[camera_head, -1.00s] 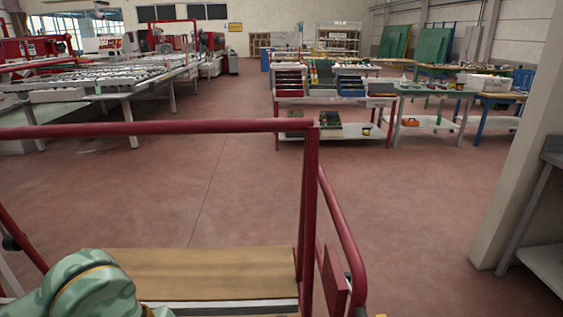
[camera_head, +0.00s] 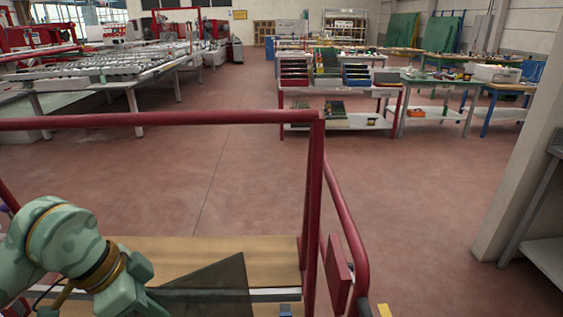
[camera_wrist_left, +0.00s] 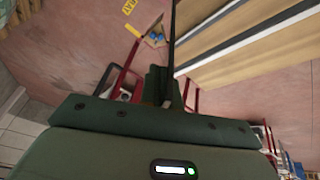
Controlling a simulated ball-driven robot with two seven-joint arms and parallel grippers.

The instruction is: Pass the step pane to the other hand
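The step pane (camera_head: 215,285) is a dark, see-through sheet with a slanted upper edge, low in the head view above the wooden deck. My left gripper (camera_head: 148,290) is at its left side. In the left wrist view the pane (camera_wrist_left: 171,35) shows edge-on as a thin dark strip rising from between the fingers of my left gripper (camera_wrist_left: 168,92), which are shut on it. The lower part of the pane is cut off by the head view's bottom edge. My right gripper is not in view.
A red-framed cart (camera_head: 312,200) with a wooden deck (camera_head: 180,253) is close in front. Beyond it is open red floor (camera_head: 225,190). A roller table (camera_head: 110,75) stands far left, workbenches (camera_head: 345,90) at the back, and a pillar (camera_head: 515,170) at the right.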

